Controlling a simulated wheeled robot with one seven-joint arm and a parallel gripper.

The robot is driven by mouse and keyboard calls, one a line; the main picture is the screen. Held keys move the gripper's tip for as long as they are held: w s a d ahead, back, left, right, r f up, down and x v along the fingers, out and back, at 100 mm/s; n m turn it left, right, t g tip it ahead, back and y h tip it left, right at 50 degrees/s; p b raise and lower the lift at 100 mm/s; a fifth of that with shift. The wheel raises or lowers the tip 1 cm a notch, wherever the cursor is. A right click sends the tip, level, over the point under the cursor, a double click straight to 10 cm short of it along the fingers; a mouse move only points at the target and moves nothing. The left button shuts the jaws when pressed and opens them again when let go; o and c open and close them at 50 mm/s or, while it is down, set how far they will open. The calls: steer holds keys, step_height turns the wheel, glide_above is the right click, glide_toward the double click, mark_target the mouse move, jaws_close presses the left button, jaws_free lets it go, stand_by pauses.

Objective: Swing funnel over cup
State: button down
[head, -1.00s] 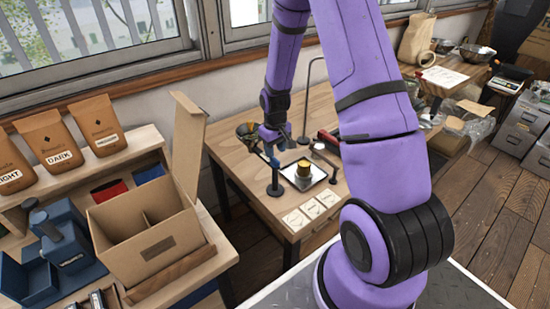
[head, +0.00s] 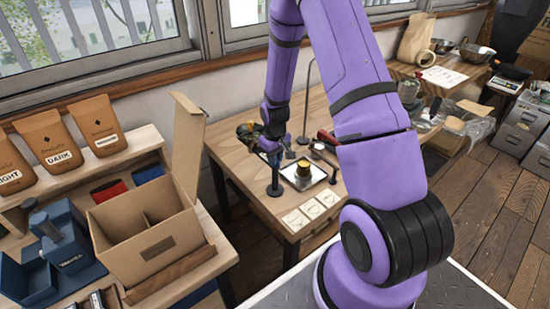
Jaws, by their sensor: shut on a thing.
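The funnel (head: 246,129) is a dark, wide-mouthed piece at the left back of the wooden table, partly hidden by my gripper. A black post with a blue top (head: 274,180) stands just in front of my gripper. My gripper (head: 274,149) is low, between funnel and cup, and seems shut on the funnel's arm near the post. The fingertips are small and partly hidden. The funnel is beside the cup, not above it.
A thin, bent-top stand (head: 308,90) rises behind the tray. A red-handled tool (head: 327,137) lies to the right. Several white cards (head: 312,211) lie at the table's front edge. An open cardboard box (head: 150,240) stands on the left shelf.

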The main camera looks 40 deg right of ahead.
steer(key=shift+m, duration=0.3)
steer(key=m, duration=0.3)
steer(key=shift+m, duration=0.4)
steer(key=m, duration=0.9)
steer(key=shift+m, duration=2.2)
steer(key=c, duration=1.1)
jaws_free()
steer(key=shift+r, duration=0.15)
step_height(320, 180, up, 11)
steer(key=shift+f, duration=0.2)
